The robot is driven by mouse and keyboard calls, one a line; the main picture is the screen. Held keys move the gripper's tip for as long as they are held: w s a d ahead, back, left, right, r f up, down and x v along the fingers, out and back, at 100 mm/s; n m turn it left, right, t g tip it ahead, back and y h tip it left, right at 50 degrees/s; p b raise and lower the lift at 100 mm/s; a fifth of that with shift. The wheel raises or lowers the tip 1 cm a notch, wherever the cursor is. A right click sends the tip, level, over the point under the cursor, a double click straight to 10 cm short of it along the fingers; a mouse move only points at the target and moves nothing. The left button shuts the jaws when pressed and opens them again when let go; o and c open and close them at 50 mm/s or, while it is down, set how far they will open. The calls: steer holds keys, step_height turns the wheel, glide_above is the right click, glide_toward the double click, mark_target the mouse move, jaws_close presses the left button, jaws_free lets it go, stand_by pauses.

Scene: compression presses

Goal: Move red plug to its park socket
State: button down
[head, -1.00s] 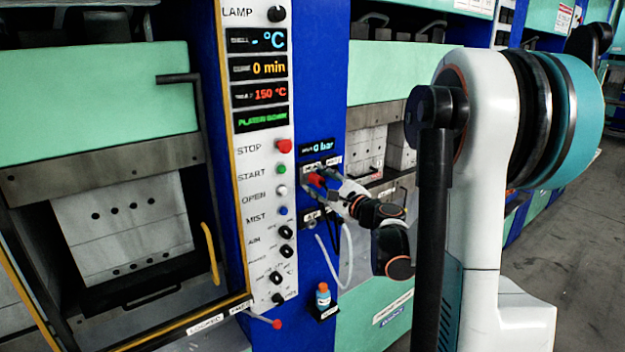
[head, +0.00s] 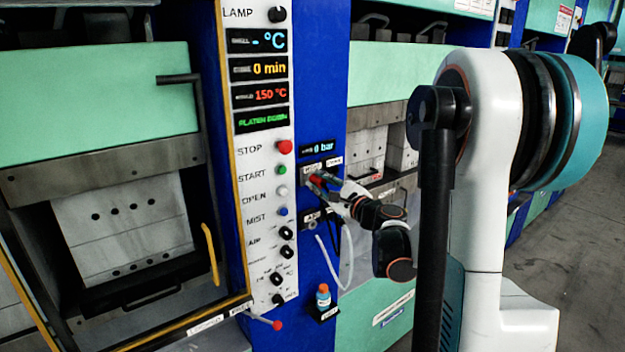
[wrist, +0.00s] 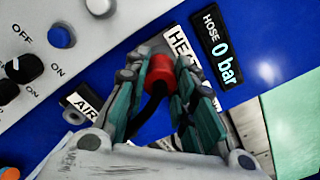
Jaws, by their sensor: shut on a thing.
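The red plug (wrist: 161,70) is between the fingers of my gripper (wrist: 160,88) in the wrist view, with a black cable running back from it. My gripper is shut on it, one teal-padded finger on each side. In the head view the red plug (head: 316,181) is at the blue panel, just below the bar display, with my gripper (head: 322,182) coming in from the right. A label starting "HE" (wrist: 181,45) is partly hidden behind the plug and fingers. The plug's front end and any socket there are hidden, so I cannot tell whether it is seated. The AIR label (wrist: 86,105) marks a grey fitting (wrist: 73,116).
The hose display (wrist: 221,50) reads 0 bar. The white control strip with the red stop button (head: 284,147) is left of my gripper. A white hose (head: 328,262) hangs below. A small blue bottle with an orange cap (head: 323,296) stands on a low holder.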

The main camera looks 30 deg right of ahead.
steer(key=shift+s, duration=0.15)
steer(key=shift+s, duration=0.35)
steer(key=shift+s, duration=0.9)
steer(key=s, duration=0.3)
steer(key=shift+s+d+b, duration=0.1)
steer(key=shift+s+b, duration=0.2)
steer(key=shift+s, duration=0.1)
stand_by(0.5)
steer(key=shift+f, duration=0.1)
stand_by(1.1)
